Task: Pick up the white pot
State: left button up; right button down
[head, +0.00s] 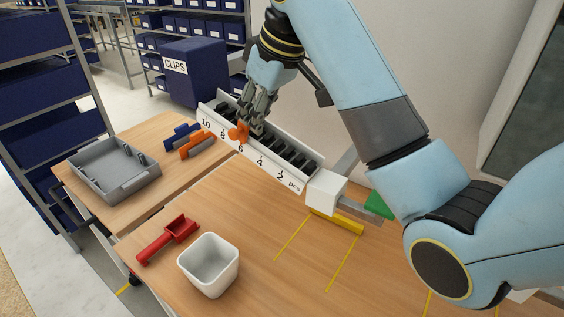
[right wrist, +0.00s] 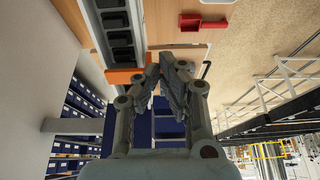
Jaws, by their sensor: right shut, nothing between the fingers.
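The white pot (head: 208,264) stands upright and open at the top on the wooden table, at the lower middle of the head view. It looks empty. My right gripper (head: 254,124) is far from it, up at the counting rack near an orange marker (head: 239,132). In the right wrist view its fingers (right wrist: 166,72) are shut with nothing between them. The white pot shows as a small pale shape at the top of the right wrist view (right wrist: 217,2). My left gripper is not in view.
A red scoop (head: 168,240) lies just left of the pot. The numbered rack (head: 250,158) with black parts crosses the table behind. A grey tray (head: 112,170) and orange and blue clips (head: 196,145) lie at left. Bare wood with yellow lines is right of the pot.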

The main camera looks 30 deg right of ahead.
aim_at(210, 263)
jog(key=k+j, duration=0.3)
jog(key=k, duration=0.15)
jog(key=k+j, duration=0.65)
jog(key=k, duration=0.25)
